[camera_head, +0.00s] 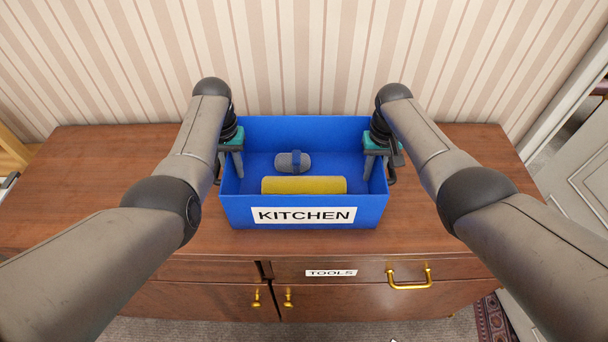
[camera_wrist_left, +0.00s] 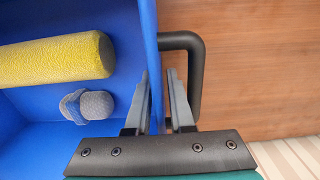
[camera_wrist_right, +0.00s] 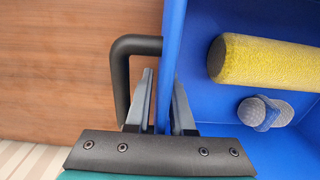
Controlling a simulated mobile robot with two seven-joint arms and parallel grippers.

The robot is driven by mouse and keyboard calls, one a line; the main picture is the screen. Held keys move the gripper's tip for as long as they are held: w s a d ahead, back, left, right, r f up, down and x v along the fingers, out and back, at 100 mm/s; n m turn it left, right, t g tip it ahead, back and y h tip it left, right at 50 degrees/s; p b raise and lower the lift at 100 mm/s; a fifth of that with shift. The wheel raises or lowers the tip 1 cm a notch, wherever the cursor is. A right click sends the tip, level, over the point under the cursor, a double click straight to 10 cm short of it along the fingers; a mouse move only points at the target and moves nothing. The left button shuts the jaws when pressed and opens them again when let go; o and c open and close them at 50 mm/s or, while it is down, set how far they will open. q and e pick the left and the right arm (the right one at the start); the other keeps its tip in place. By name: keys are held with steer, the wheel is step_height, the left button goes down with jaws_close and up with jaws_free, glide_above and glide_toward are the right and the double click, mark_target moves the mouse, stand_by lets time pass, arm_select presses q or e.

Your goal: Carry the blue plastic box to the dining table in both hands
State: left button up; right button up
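The blue plastic box (camera_head: 240,210) with a white KITCHEN label sits on a wooden sideboard. It has black side handles, seen in the left wrist view (camera_wrist_left: 198,75) and the right wrist view (camera_wrist_right: 120,75). My left gripper (camera_wrist_left: 160,85) straddles the box's left wall, one finger inside and one between wall and handle. A strip of wood shows between the wall and the outer finger. My right gripper (camera_wrist_right: 162,85) straddles the right wall likewise, with a small gap at its outer finger. Both look open. The dining table is not in view.
A yellow roll (camera_head: 304,185) and a grey object with a blue band (camera_head: 292,162) lie in the box. The sideboard (camera_head: 90,180) is clear on both sides. A striped wall (camera_head: 300,60) stands behind, and a white door (camera_head: 580,170) is at right.

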arm_select(q)
jaws_close()
arm_select(e)
jaws_close()
arm_select(q)
steer(key=shift+w+r, duration=0.1)
arm_select(e)
steer(key=shift+w+r, duration=0.1)
stand_by(0.8)
